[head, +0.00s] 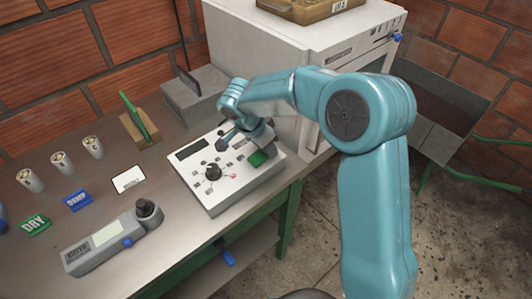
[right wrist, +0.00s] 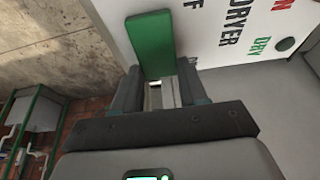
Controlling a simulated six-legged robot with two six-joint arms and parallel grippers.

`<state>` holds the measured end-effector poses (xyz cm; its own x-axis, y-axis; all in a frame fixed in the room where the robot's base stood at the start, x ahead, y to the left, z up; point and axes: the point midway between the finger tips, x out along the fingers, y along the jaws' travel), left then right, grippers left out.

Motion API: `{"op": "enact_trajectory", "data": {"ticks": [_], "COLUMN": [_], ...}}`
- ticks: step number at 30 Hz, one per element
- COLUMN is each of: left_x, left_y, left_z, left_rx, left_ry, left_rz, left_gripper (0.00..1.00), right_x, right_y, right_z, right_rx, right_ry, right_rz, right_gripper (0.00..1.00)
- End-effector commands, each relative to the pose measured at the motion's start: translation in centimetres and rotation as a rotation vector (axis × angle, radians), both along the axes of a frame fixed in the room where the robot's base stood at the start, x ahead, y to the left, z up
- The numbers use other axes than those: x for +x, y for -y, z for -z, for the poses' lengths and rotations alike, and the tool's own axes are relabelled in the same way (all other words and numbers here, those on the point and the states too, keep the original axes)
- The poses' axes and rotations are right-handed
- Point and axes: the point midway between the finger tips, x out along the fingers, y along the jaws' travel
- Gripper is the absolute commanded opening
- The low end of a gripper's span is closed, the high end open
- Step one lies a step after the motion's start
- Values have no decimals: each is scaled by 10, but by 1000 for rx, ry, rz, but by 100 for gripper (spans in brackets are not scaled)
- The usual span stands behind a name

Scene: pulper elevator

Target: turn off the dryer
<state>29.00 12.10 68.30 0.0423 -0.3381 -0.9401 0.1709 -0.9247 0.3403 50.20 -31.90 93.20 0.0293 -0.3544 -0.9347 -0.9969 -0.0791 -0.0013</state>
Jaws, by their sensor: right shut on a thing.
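The white control panel (head: 215,190) lies on the bench, with a black knob (head: 213,171) and several small buttons. At its right edge is a green switch handle (head: 257,159), beside my right gripper (head: 247,143). In the right wrist view the green handle (right wrist: 152,42) stands between the fingers of my right gripper (right wrist: 160,92), which is shut on it. Printed lettering on the panel by the handle reads "DRYER", with partly hidden "OFF" and "ON" and a green "DRY". My left gripper is not in view.
A white cabinet (head: 270,40) with a tray (head: 312,8) on top stands behind the panel. On the bench are a grey handheld meter (head: 112,240), several cups (head: 61,162), a green DRY tag (head: 34,225) and a blue DUMP tag (head: 77,201). The front bench edge is close to the panel.

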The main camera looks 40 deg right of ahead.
Motion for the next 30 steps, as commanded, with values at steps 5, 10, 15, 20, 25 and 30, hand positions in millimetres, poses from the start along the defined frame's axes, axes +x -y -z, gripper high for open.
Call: {"op": "enact_trajectory", "data": {"ticks": [5,10,15,20,25,30], "left_x": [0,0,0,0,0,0], "left_y": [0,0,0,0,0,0], "left_z": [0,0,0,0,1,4], "left_rx": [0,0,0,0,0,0], "left_ry": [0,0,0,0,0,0], "left_rz": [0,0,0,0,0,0], "left_gripper": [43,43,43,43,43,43], "right_x": [-1,-1,-1,0,0,-1], "right_y": [0,1,0,0,-7,-22], "right_z": [0,0,0,-1,-18,-58], "right_rx": [-3,-3,-2,-1,-2,-1], "right_ry": [-4,-4,-3,-1,3,5], "right_rz": [0,0,1,0,-1,-1], "right_gripper": [12,59,68,68,68,68]}}
